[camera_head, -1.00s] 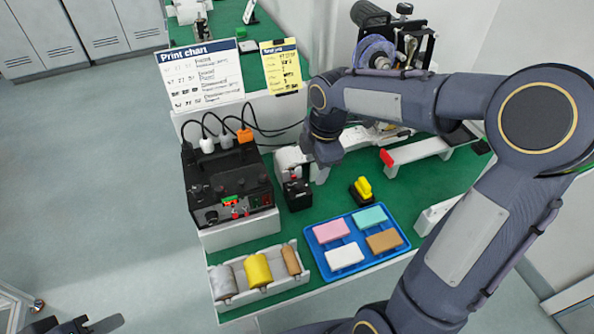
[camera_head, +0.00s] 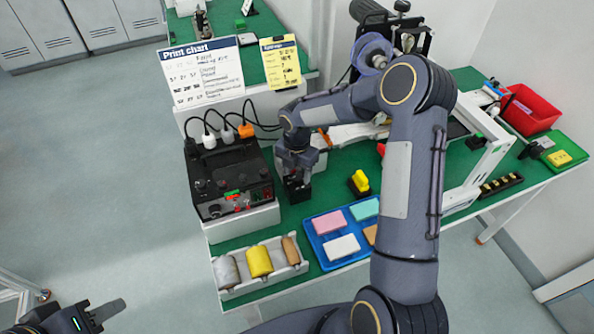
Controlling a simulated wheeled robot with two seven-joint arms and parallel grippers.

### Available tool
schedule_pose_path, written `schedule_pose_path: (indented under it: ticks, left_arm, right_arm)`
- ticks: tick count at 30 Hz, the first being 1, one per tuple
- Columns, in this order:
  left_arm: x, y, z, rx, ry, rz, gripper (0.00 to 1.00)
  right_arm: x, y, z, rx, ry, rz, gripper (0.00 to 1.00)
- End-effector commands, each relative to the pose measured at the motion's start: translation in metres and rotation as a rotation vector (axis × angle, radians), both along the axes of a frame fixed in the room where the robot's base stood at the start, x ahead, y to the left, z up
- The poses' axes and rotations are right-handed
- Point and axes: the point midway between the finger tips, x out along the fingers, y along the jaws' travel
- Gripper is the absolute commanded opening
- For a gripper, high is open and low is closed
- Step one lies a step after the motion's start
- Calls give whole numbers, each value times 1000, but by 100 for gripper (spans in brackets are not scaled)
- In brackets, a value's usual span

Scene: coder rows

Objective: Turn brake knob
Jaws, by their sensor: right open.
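I cannot tell for sure which part is the brake knob. A bluish-purple round reel or disc (camera_head: 374,50) sits on the black machine (camera_head: 415,35) at the back, partly behind my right arm. A black control box (camera_head: 228,182) with small knobs and red and green lights stands at the left of the green table. My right gripper (camera_head: 297,193) points down just right of this box, open. It covers the spot of a small black block, so contact is unclear. My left gripper (camera_head: 104,312) is at the bottom left, away from the table, partly cut off.
A blue tray (camera_head: 316,241) holds coloured blocks, beside a white rack (camera_head: 300,262) with rollers. A yellow-topped black piece (camera_head: 360,180) stands behind the tray. A white frame (camera_head: 490,150), red bin (camera_head: 532,105) and print chart (camera_head: 202,72) surround the work area. My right arm hides the table's middle.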

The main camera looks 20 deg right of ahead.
Motion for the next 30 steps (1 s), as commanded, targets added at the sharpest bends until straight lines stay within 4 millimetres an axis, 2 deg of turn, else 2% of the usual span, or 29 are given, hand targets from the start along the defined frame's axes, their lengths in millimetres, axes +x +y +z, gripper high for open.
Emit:
schedule_pose_path:
  ticks: [10, 21, 30]
  left_arm:
    - [0, 0, 1, 0, 0, 0, 36]
    - [0, 0, 1, 0, 0, 0, 36]
    - [0, 0, -4, 0, 0, 0, 36]
  right_arm:
    - [0, 0, -7, -1, -1, -1, 51]
    - [0, 0, -6, 0, 0, -1, 6]
    - [0, 0, -7, 0, 0, -44, 6]
